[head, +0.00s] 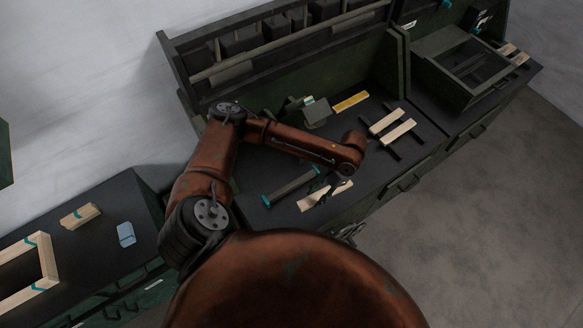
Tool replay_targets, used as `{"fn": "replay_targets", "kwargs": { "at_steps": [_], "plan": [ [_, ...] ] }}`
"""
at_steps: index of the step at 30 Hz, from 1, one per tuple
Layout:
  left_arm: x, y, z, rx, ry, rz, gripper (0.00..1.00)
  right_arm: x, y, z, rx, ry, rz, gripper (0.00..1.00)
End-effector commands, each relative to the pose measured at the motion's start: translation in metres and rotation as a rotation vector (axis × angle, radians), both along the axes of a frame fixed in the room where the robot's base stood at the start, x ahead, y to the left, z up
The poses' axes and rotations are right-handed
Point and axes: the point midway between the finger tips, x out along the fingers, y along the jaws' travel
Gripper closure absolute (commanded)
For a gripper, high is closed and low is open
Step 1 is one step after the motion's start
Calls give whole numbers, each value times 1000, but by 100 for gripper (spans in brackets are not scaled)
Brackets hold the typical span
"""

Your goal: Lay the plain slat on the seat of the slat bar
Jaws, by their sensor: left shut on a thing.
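My left gripper (333,184) is above the dark bench top near its front edge, shut on a pale wooden slat (312,199). The slat lies at a slant under the fingers, which hide part of it. I cannot tell whether it touches the bench. A dark bar with teal ends (290,187) lies just left of the slat. Two more pale slats (398,131) lie across dark strips to the right, beyond the gripper. Which of these is the slat bar is not clear from this view. My right gripper is not clearly visible.
A yellow strip (351,102) and a grey-green device (314,112) lie farther back. A dark crate (462,68) stands at the right. On the left bench are a wooden frame (46,262), a small wood stack (80,216) and a blue block (126,234).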

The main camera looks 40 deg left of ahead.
Motion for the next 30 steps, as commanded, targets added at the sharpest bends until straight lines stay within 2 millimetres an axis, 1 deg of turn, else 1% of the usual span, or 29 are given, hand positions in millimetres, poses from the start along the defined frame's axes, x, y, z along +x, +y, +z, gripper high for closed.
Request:
{"fn": "replay_targets", "kwargs": {
  "at_steps": [1, 3, 7, 11, 15, 20, 30],
  "plan": [
    [3, 5, -8, 2, 2, -120, 96, -9, 1, -4, 1, 10, -3, 51],
    [9, 14, -15, 3, 2, -311, 96, -17, 1, -6, 2, 21, -5, 51],
    [18, 32, -26, 4, 3, -667, 96, -27, 1, -10, 0, 34, -8, 51],
    [26, 50, -32, 3, 3, -1007, 96, -25, 1, -13, 0, 32, -7, 51],
    [33, 66, -37, 2, 3, -1356, 96, -18, 1, -16, 0, 23, -4, 51],
    [40, 83, -39, 1, 2, -1734, 96, -10, 0, -19, 0, 12, -2, 51],
    [52, 114, -34, 2, 2, -2496, 96, -13, -4, -26, -4, 18, -2, 51]
  ]
}}
